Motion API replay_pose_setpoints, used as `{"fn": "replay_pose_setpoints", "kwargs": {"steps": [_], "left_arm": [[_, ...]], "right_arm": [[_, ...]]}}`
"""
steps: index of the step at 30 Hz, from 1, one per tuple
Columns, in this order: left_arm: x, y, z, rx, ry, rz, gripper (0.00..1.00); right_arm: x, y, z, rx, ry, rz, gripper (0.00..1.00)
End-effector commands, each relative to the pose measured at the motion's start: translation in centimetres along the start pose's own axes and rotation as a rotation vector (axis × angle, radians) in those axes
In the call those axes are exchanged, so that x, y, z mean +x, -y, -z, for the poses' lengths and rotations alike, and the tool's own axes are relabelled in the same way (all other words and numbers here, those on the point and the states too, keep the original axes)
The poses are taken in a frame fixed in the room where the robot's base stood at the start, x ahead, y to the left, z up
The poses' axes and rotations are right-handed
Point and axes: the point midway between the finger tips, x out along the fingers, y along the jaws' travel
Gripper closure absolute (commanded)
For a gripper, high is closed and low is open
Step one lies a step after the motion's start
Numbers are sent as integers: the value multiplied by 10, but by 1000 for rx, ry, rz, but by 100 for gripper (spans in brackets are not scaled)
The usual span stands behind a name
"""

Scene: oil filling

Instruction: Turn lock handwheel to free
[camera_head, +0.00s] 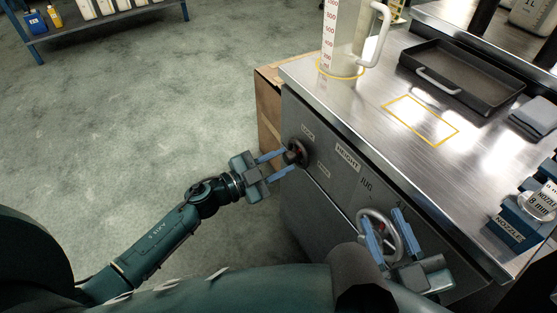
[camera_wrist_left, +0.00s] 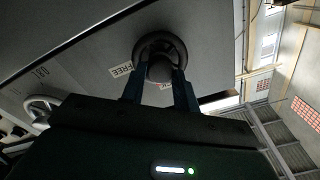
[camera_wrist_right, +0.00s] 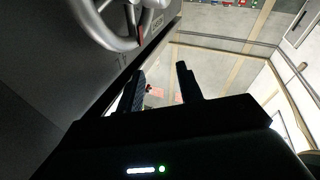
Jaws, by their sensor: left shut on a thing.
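The lock handwheel (camera_head: 300,152) is a small dark wheel on the cabinet's grey front, between a label above it and another below it. My left gripper (camera_head: 285,158) is shut on the wheel's central hub. In the left wrist view the dark wheel (camera_wrist_left: 160,52) stands behind the fingertips (camera_wrist_left: 160,78), and a FREE label shows to its left. My right gripper (camera_head: 386,228) is open, by the larger silver height handwheel (camera_head: 377,236). In the right wrist view its fingers (camera_wrist_right: 162,82) are apart with nothing between them, and the silver wheel (camera_wrist_right: 115,25) is to their upper left.
The metal worktop (camera_head: 370,110) carries a clear measuring jug (camera_head: 345,35), a dark tray (camera_head: 462,82) and blue nozzle blocks (camera_head: 515,228). A yellow outline (camera_head: 421,120) marks a bare patch. A shelf with bottles (camera_head: 105,18) stands far left. The floor between is clear.

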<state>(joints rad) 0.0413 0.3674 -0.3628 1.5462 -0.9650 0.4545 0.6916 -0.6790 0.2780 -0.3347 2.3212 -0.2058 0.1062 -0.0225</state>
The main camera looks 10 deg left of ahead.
Motion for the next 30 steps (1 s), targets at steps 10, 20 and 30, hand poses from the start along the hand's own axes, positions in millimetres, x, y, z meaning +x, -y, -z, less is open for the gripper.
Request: {"fn": "replay_pose_setpoints", "kwargs": {"steps": [10,20,30], "left_arm": [[-1,0,-1,329,-3,0,92],[0,-1,-2,643,-7,0,92],[-1,-2,-3,928,-11,0,92]], "right_arm": [[1,-1,0,4,2,-10,64],[1,-1,-3,16,0,-11,64],[2,0,1,29,-21,-1,64]]}}
